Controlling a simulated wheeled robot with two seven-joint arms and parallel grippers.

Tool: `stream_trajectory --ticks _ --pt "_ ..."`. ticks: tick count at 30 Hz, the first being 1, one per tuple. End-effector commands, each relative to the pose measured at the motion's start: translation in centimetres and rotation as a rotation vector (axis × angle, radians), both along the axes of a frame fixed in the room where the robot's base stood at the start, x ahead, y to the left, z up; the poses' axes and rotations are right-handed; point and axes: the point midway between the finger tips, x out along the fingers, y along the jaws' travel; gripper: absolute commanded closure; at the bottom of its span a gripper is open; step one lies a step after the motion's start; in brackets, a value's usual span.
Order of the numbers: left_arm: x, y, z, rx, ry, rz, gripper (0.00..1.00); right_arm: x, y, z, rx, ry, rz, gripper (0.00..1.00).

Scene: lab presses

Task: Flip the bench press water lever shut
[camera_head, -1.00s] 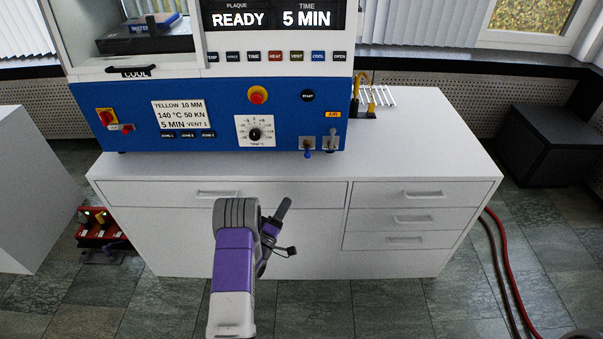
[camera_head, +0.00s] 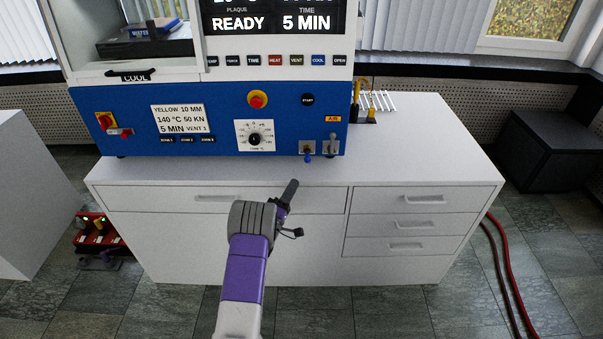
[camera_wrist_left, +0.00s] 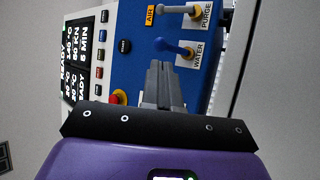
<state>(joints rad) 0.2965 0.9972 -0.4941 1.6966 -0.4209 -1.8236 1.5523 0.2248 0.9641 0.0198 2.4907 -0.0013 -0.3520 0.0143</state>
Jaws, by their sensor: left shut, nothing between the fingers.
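The bench press water lever (camera_head: 308,157) is a small blue-tipped handle at the lower right of the press's blue front panel, and it hangs down from its plate in the head view. In the left wrist view the blue water lever (camera_wrist_left: 172,46) sits beside the WATER label, just beyond the fingertips. My left gripper (camera_head: 292,184) is shut and empty, in front of the cabinet's top edge and below the lever. In the left wrist view its fingers (camera_wrist_left: 159,66) are together and point at the panel. A gap to the lever shows in the head view. My right gripper is not in view.
The grey purge lever (camera_head: 333,148) stands right beside the water lever, under the AIR label (camera_head: 333,119). A red emergency button (camera_head: 258,100) and a dial (camera_head: 254,139) are to the left.

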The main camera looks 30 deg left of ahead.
Motion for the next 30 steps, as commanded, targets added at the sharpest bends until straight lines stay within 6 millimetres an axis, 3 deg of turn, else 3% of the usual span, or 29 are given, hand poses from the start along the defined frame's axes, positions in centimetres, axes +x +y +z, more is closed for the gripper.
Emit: stream_trajectory --ticks 6,12,30 --pt "3.7 -0.1 1.9 0.002 -0.003 -0.002 1.0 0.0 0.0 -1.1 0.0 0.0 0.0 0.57" --pt "5.4 0.0 2.8 0.001 -0.001 -0.001 1.0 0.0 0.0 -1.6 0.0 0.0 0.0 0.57" --pt "5.4 0.5 3.4 -0.017 0.028 0.008 1.0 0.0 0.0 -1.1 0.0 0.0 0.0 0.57"
